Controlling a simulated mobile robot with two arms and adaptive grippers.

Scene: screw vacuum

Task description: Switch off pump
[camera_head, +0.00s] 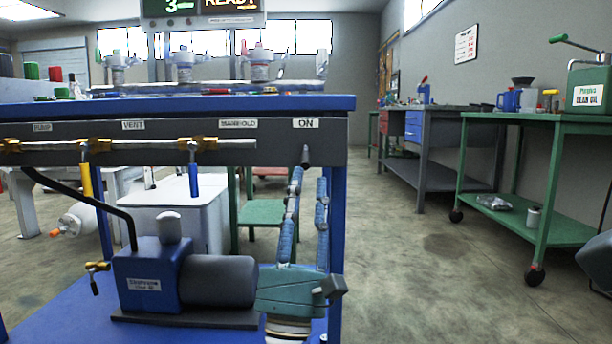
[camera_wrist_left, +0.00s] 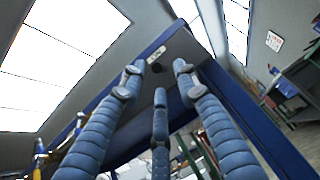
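The pump (camera_head: 150,278), a blue box with a dark motor cylinder, stands on the blue lower shelf of the bench. A small dark switch lever (camera_head: 305,156) sticks out of the bench's grey front panel under a white ON label (camera_head: 306,123). My left gripper (camera_head: 309,178) points upward below the switch, its blue segmented fingers spread and empty. In the left wrist view, the finger tips (camera_wrist_left: 159,78) stand apart below the ON label (camera_wrist_left: 157,53), with a dark spot, probably the switch, between them. Contact with the lever cannot be told. My right gripper is not in view.
The blue bench top (camera_head: 200,104) overhangs above, and a blue leg stands behind the fingers. Open floor (camera_head: 420,270) lies to the right, before a green cart (camera_head: 540,225).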

